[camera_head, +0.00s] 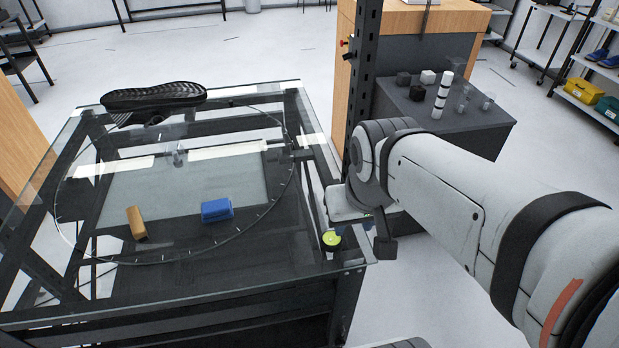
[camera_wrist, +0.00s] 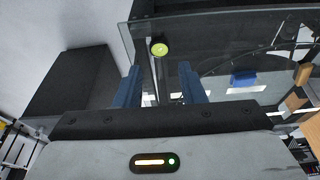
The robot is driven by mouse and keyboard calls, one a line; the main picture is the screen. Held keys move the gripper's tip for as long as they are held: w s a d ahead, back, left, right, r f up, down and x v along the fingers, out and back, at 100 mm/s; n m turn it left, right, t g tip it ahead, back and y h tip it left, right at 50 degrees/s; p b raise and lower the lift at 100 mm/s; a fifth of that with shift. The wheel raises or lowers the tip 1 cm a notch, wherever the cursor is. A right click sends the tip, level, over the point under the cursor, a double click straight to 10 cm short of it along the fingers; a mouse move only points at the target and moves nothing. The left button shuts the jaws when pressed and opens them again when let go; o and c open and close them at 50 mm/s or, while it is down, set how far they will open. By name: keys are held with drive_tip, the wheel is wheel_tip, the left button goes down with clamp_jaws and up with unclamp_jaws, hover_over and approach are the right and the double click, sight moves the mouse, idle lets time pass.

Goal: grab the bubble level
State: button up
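The bubble level (camera_head: 331,239) is a small round yellow-green disc with a dark side. It sits at the right front corner of the glass-topped table in the head view. In the wrist view the bubble level (camera_wrist: 159,48) lies beyond the fingertips, roughly centred between them, near the glass edge. My gripper (camera_wrist: 158,72) shows two blue fingers spread apart with nothing between them. It is apart from the level. In the head view my arm comes in from the right and its end is near that corner; the fingers are not clearly visible there.
The glass table (camera_head: 200,301) also bears a blue block (camera_head: 217,210), a wooden block (camera_head: 137,222) and a black shoe sole (camera_head: 153,97). A dark post (camera_head: 361,85) rises beside the table's right side. A dark cabinet (camera_head: 455,122) with small items stands behind my arm.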

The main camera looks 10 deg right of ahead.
sight(332, 238)
drive_tip(key=shift+o, duration=1.1)
drive_tip(key=shift+w+a+f, duration=0.1)
drive_tip(key=shift+w+a, duration=0.05)
drive_tip(key=shift+a, duration=0.05)
drive_tip(key=o, duration=0.6)
drive_tip(key=w+d+f+m+g+b, duration=0.1)
drive_tip(key=w+f+m+b, duration=0.1)
drive_tip(key=w+f, duration=0.4)
drive_tip(key=shift+w+d+m+b, duration=0.3)
drive_tip(key=shift+w, duration=0.05)
drive_tip(key=shift+o, duration=0.4)
drive_tip(key=w+f+m, duration=0.1)
drive_tip(key=w+f, duration=0.1)
drive_tip(key=f, duration=0.1)
drive_tip(key=w+f+m+g+b, duration=0.1)
drive_tip(key=w+f, duration=0.1)
drive_tip(key=f, duration=0.1)
drive_tip(key=w+f+m+g+b, duration=0.1)
drive_tip(key=w+f, duration=0.2)
drive_tip(key=f, duration=0.1)
drive_tip(key=shift+m, duration=0.3)
drive_tip(key=shift+w+a+f, duration=0.1)
drive_tip(key=shift+f, duration=1.8)
drive_tip(key=shift+w+a+f, duration=0.1)
drive_tip(key=shift+f, duration=1.75)
